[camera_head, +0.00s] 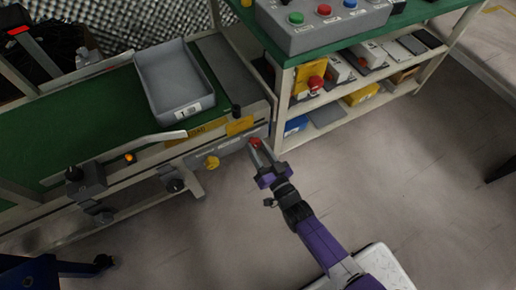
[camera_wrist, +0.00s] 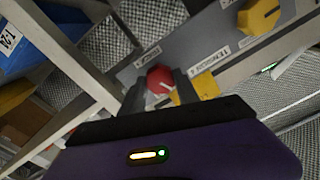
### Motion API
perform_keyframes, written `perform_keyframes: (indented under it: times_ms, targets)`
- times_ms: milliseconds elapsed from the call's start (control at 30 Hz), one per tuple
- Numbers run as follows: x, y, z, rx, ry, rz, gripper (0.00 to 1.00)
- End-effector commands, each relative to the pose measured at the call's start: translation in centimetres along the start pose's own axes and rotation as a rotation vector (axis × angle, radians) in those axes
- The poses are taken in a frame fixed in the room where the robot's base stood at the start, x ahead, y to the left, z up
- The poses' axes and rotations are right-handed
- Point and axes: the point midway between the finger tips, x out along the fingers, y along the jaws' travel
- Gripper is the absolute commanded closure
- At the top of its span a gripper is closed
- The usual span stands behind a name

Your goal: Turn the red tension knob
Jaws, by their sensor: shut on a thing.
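The red tension knob (camera_head: 256,142) sits on the grey side panel at the right end of the conveyor. In the wrist view the red knob (camera_wrist: 160,79) shows a white pointer mark and lies between my two fingers. My gripper (camera_head: 262,152) is shut on the knob, one finger on each side of it. In the wrist view my gripper (camera_wrist: 160,88) points straight at the panel. Printed labels sit beside the knob, but I cannot read them surely.
A yellow knob (camera_head: 212,162) is left of the red one on the same panel. A grey tray (camera_head: 175,85) stands on the green belt. A shelf unit with a button box (camera_head: 322,22) stands close on the right. The floor (camera_head: 380,180) at right is clear.

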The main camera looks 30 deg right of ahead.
Motion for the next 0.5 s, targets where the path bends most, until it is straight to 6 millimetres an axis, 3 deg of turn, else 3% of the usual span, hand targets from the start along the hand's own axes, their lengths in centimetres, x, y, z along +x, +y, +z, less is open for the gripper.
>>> perform_keyframes:
  times_ms: [500]
  targets:
    - [-0.11,0.04,0.12,0.308,0.007,0.010,1.00]
